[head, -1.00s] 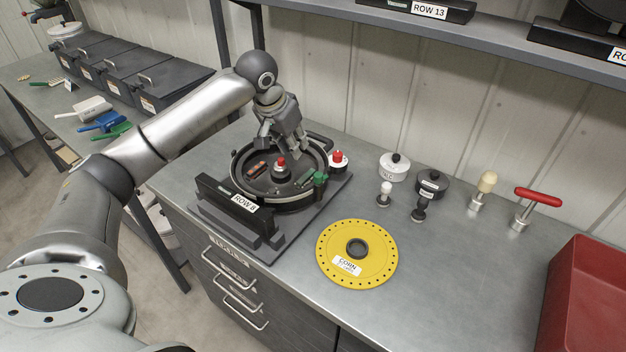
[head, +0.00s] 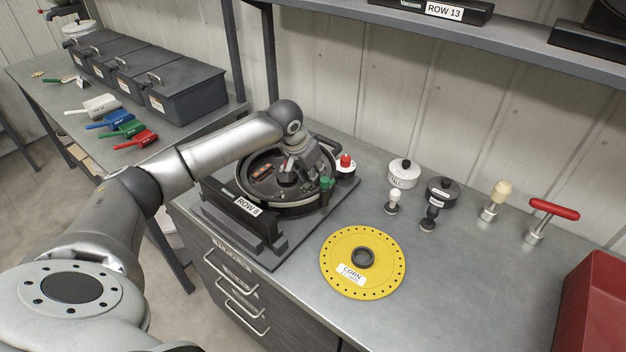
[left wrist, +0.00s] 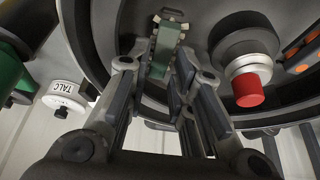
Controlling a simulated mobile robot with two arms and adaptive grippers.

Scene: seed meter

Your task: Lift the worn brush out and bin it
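The seed meter housing (head: 250,200), a round black bowl, sits on its stand on the bench, labelled ROW 8. My left gripper (head: 304,178) reaches down into its right side. In the left wrist view a green strip with tan bristled edges, seemingly the worn brush (left wrist: 166,45), lies in the housing between the fingertips. The left gripper (left wrist: 163,72) is open, with its fingers on either side of the brush; contact cannot be told. The brush is hidden by the gripper in the head view. A red bin (head: 598,305) stands at the right edge. My right gripper is out of view.
The red-capped hub (left wrist: 248,88) rises beside the fingers. A green knob (head: 326,183) and a red-topped white piece (head: 346,163) stand close by. A yellow corn disc (head: 340,240) lies in front, with jars (head: 403,175) and hand tools (head: 553,208) to the right.

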